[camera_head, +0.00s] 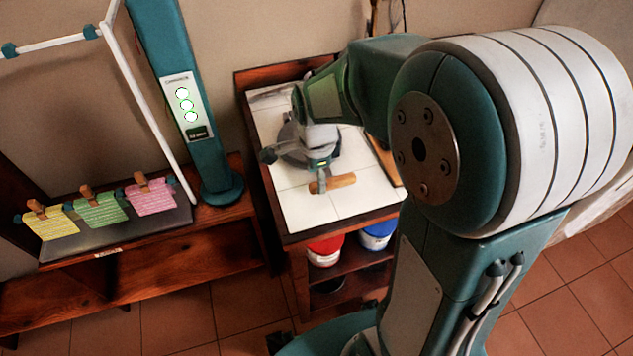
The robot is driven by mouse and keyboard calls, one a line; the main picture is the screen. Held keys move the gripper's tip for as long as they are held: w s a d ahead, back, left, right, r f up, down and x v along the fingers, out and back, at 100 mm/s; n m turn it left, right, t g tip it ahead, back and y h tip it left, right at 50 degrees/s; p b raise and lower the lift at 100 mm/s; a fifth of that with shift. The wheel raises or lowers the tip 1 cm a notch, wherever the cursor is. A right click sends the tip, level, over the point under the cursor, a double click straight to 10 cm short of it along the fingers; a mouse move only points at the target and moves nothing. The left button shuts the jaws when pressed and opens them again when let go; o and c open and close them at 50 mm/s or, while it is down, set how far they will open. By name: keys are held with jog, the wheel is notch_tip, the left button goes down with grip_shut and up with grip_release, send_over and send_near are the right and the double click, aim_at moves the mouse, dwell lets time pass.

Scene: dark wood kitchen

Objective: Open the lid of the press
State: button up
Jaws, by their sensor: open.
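A dark grey round metal thing, likely the press (292,152), sits on the white tiled top of a wooden stand. My forearm and wrist cover much of it, so I cannot tell how its lid stands. A dark knob (268,155) sticks out at its left. A wooden bar (341,181) lies in front of it; I cannot tell whether the two are joined. My gripper (318,186) is open and points down at the bar's left part. It is small here, and I cannot tell whether it touches the bar.
The tiled top (300,207) is bare in front. Red (325,251) and blue (377,236) containers stand on the shelf below. At left, a teal post (190,110) and a white frame rise beside pegged yellow (50,223), green (100,209) and pink (151,196) cloths. A wall is behind.

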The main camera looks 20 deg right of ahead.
jog(key=shift+f, duration=1.3)
grip_shut()
